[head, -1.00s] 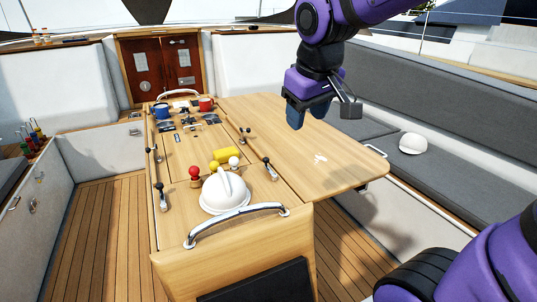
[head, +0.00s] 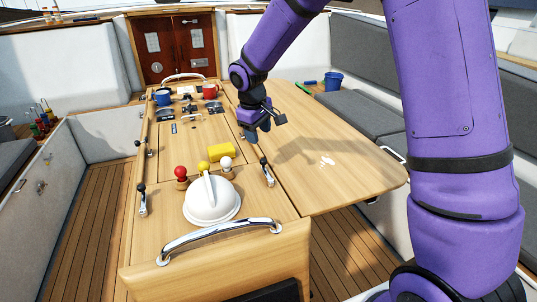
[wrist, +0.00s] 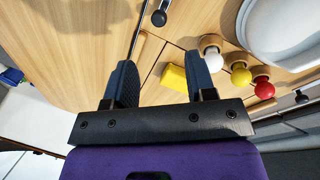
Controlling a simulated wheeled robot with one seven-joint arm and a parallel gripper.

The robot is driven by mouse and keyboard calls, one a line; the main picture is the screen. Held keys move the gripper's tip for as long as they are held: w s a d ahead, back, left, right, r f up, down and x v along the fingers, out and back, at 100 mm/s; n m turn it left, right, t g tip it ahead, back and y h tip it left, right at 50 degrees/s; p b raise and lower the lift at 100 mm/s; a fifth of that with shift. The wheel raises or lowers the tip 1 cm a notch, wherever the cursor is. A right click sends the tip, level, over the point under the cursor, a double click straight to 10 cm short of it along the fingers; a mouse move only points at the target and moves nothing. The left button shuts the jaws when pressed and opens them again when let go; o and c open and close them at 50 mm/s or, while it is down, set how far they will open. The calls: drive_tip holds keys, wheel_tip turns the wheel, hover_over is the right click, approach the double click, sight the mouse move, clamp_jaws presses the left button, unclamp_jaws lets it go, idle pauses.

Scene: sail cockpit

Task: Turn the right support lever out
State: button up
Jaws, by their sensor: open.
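The right support lever (head: 267,171) is a short metal lever with a black knob, on the right side of the table's middle panel (head: 165,232). It lies along the seam of the right leaf. In the wrist view the lever (wrist: 160,14) shows at the top, partly cut off, beyond the fingertips. My gripper (head: 265,124) is open and empty, above the table and farther back than the lever, apart from it. Its two dark blue fingers (wrist: 160,62) point toward the lever's side of the table. The wooden right leaf (head: 335,185) lies flat.
A white ridged dome (head: 212,203) and red (head: 181,172), yellow and white (head: 226,163) knobs stand left of the lever. A yellow block (head: 221,152) lies behind them. A chrome handrail (head: 220,232) crosses the near end. The right leaf is mostly clear.

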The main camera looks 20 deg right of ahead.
sight(263, 159)
drive_tip(key=f, duration=0.3)
drive_tip(key=w+d+f, duration=0.1)
drive_tip(key=f, duration=0.7)
drive_tip(key=shift+w+d+f, duration=0.15)
drive_tip(key=shift+w+d, duration=0.25)
clamp_jaws()
